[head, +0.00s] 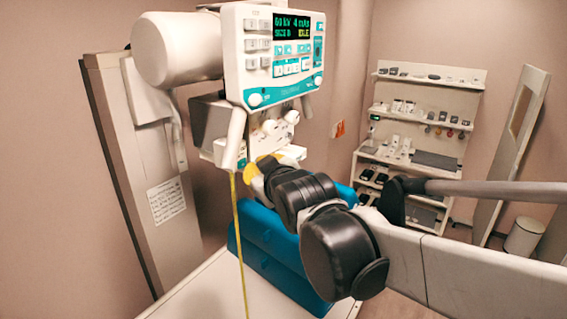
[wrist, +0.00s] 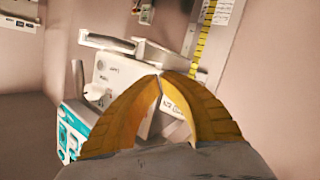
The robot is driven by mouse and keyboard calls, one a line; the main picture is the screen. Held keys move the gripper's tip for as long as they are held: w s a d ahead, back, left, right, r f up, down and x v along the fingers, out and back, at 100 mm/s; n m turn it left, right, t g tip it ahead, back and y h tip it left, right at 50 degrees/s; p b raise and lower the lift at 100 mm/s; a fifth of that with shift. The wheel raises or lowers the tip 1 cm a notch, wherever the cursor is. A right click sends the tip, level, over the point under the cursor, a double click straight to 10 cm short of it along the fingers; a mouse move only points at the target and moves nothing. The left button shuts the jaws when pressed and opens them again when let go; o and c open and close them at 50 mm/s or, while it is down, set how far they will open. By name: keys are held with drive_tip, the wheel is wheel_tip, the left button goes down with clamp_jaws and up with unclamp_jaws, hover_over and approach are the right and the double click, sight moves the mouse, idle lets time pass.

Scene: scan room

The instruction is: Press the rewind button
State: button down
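A yellow tape (head: 240,245) hangs from the lower front of the white tube-head housing (head: 270,135). The housing has round knobs and small labels, and it also shows in the wrist view (wrist: 112,72). I cannot make out which control is the rewind button. My gripper (head: 264,161) is in front of the lower part of the housing, mostly hidden behind my arm. In the wrist view, the yellow fingers of my gripper (wrist: 161,77) arch together with their tips meeting, and nothing shows held. Whether they touch the housing is unclear.
The control panel (head: 275,85) with a lit display is above my gripper. A blue block (head: 265,255) lies below on the white table (head: 205,290). A tall stand (head: 145,170) is at left. Shelves (head: 425,115) stand at the back right.

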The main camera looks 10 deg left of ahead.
drive_tip(key=shift+a, duration=0.1)
idle(0.3)
drive_tip(key=shift+w+a, duration=0.15)
drive_tip(key=shift+a, duration=0.15)
drive_tip(key=shift+w+a, duration=0.15)
drive_tip(key=shift+a, duration=0.2)
idle(0.6)
drive_tip(key=shift+d, duration=0.2)
drive_tip(key=shift+s+d, duration=0.35)
drive_tip(key=shift+d, duration=0.25)
drive_tip(key=d, duration=0.1)
drive_tip(key=s+d, duration=0.1)
drive_tip(key=d, duration=0.1)
drive_tip(key=s+d, duration=0.1)
drive_tip(key=shift+d, duration=0.3)
drive_tip(key=shift+f, duration=0.1)
idle(0.6)
